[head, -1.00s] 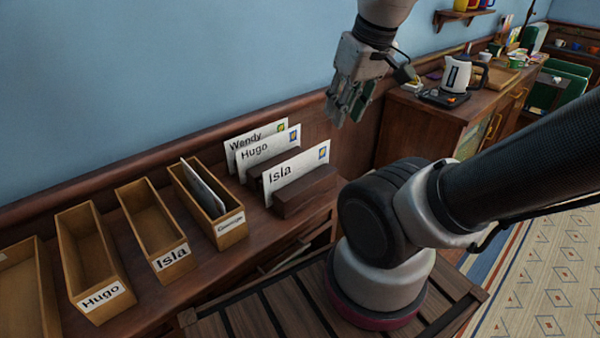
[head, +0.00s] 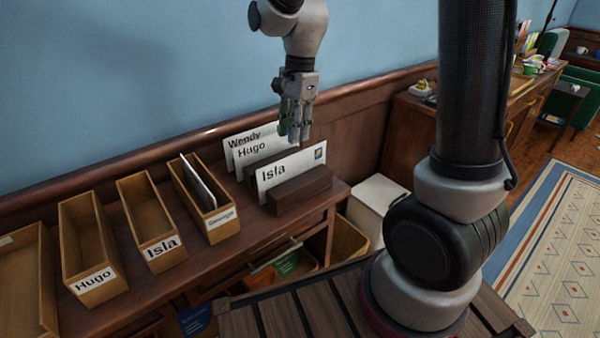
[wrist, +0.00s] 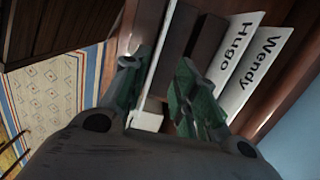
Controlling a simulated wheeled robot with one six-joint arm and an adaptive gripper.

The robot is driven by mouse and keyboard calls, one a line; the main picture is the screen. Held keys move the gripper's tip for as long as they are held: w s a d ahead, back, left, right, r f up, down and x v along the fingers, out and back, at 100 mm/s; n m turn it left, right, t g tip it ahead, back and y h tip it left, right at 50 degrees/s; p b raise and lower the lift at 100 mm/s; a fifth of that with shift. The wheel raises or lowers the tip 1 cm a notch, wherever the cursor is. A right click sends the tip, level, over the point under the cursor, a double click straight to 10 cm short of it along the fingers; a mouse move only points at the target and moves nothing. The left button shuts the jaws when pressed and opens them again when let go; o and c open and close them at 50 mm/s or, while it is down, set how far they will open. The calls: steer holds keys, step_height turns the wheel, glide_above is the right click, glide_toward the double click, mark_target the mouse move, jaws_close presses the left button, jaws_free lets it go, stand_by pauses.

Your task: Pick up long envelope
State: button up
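Three white envelopes stand upright in a dark wooden rack (head: 302,190): the Isla envelope (head: 290,168) in front, the Hugo envelope (head: 252,149) behind it, and the Wendy envelope (head: 231,141) at the back. I cannot tell for sure which is the long one. My gripper (head: 294,136) points down just above the Isla envelope and hides the right ends of the other two. In the wrist view, my gripper (wrist: 157,72) is open. The thin white edge of the Isla envelope (wrist: 157,52) shows between its green-padded fingers; contact cannot be told.
Narrow wooden boxes labelled Hugo (head: 93,283) and Isla (head: 161,248) stand left of the rack, beside a third labelled box (head: 222,223) holding envelopes. An open drawer (head: 285,265) is below. A white bin (head: 374,208) stands right of the shelf.

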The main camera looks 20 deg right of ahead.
mark_target(294, 156)
steer(key=f, duration=0.7)
steer(key=shift+s+a+f, duration=0.15)
steer(key=shift+s+f, duration=0.15)
steer(key=shift+f, duration=0.05)
jaws_close()
